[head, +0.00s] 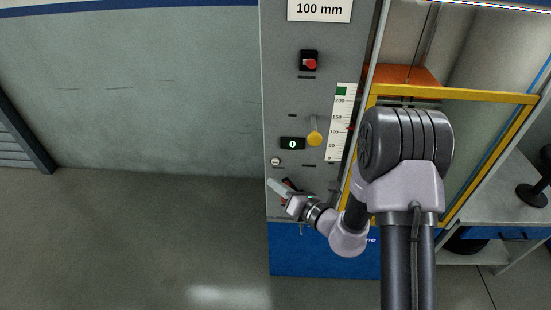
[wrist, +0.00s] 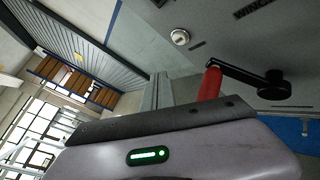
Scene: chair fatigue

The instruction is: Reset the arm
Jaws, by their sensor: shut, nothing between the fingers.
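My gripper (head: 272,184) is at the lower left of the grey control panel (head: 285,100) in the head view. Its fingers are shut with nothing between them. In the wrist view my gripper's fingers (wrist: 162,90) point up towards the panel, beside a red handle (wrist: 210,84) on a black crank (wrist: 250,80). I cannot tell whether the fingers touch the handle. In the head view my arm and gripper hide most of the crank. A round white knob (head: 276,161) sits on the panel just above the gripper; it also shows in the wrist view (wrist: 180,37).
Open floor (head: 150,230) lies to the left.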

